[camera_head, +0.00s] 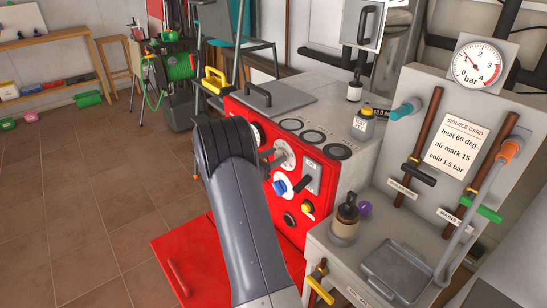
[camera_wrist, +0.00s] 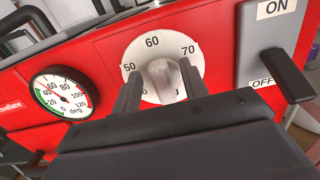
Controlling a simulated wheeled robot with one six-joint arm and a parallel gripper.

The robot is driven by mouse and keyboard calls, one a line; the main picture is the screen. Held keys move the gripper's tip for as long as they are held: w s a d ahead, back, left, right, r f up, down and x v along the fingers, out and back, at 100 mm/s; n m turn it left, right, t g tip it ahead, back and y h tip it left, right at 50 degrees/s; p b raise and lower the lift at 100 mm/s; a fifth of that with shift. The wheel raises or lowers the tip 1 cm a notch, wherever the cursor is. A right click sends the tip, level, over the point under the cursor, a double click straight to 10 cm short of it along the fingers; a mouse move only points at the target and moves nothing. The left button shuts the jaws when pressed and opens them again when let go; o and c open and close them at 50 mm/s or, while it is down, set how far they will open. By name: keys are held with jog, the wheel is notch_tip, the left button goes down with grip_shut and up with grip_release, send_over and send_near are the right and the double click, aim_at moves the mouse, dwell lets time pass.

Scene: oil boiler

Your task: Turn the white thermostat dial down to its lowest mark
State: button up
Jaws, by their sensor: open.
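The thermostat dial (camera_wrist: 151,54) is a round white plate on the red boiler front, with 50, 60 and 70 readable around it; its lower marks are mostly hidden. A pale grip knob (camera_wrist: 162,78) stands out from its middle. My gripper (camera_wrist: 160,88) is open, with one dark finger on each side of the knob; I cannot tell whether either touches it. The knob's pointing direction is unclear. In the head view the dial (camera_head: 286,153) shows to the right of my gripper (camera_head: 268,158), partly covered by it.
A round gauge (camera_wrist: 60,96) is left of the dial. The ON/OFF switch plate (camera_wrist: 265,45) with its dark lever (camera_wrist: 286,74) is close on the right. A blue knob (camera_head: 279,187) sits below the dial. The service card (camera_head: 458,142) reads "heat 60 deg".

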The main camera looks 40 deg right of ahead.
grip_shut()
dwell(0.3)
jog(key=n+p, duration=0.4)
jog(key=n, duration=0.4)
jog(key=f+n+p, duration=0.1)
jog(key=n+p, duration=0.3)
jog(key=n, duration=0.4)
jog(key=w+f+n+p, duration=0.1)
jog(key=n+p, duration=0.3)
jog(key=n, duration=0.3)
jog(key=shift+w+n, duration=0.1)
jog(key=shift+n, duration=0.3)
jog(key=shift+f, duration=0.1)
dwell(0.5)
